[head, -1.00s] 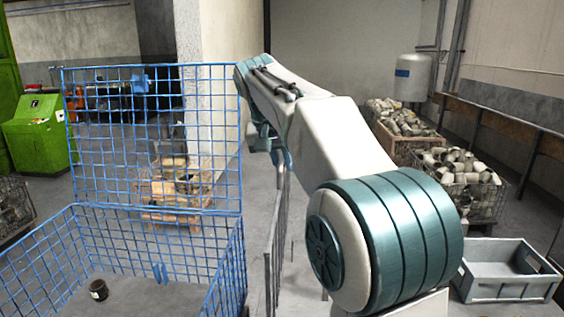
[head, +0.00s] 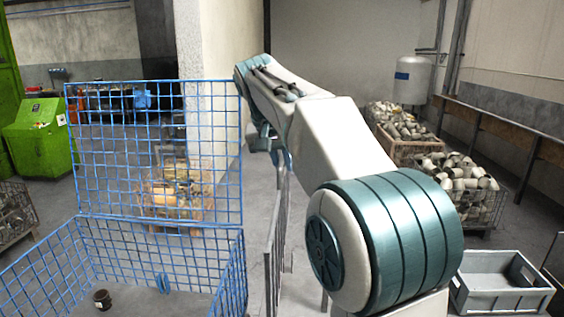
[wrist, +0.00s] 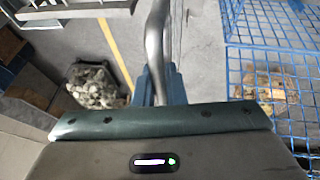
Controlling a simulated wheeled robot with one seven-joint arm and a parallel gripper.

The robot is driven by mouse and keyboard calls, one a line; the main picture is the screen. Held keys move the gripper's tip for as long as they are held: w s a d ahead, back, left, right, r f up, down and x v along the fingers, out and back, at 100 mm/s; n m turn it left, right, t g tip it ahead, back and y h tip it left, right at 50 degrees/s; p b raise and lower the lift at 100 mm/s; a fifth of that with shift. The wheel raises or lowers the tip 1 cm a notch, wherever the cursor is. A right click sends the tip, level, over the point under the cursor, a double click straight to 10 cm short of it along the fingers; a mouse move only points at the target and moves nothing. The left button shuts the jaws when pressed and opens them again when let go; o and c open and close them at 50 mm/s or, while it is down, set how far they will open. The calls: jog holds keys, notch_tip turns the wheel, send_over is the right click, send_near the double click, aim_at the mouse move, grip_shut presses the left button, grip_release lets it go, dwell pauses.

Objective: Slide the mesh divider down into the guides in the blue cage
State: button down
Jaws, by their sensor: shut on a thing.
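The blue wire cage (head: 232,270) stands at the lower left of the head view, with a taller mesh panel at its back. It also shows at the right of the wrist view (wrist: 272,48). The grey mesh divider (head: 276,245) hangs almost edge-on to the right of the cage, apart from it in the picture. It shows as a grey bar in the wrist view (wrist: 156,40). My gripper (wrist: 160,88) is shut on the divider's upper part. In the head view my arm partly hides the grip. The guides cannot be made out.
A small dark cylindrical part (head: 102,299) lies inside the cage. A pallet box (head: 175,212) stands behind it. A grey crate (head: 500,290) and wire baskets of parts (head: 470,205) are at the right. Floor shows between the cage and baskets.

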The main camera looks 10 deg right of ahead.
jog(key=shift+r+p, duration=1.4)
jog(key=shift+r, duration=0.35)
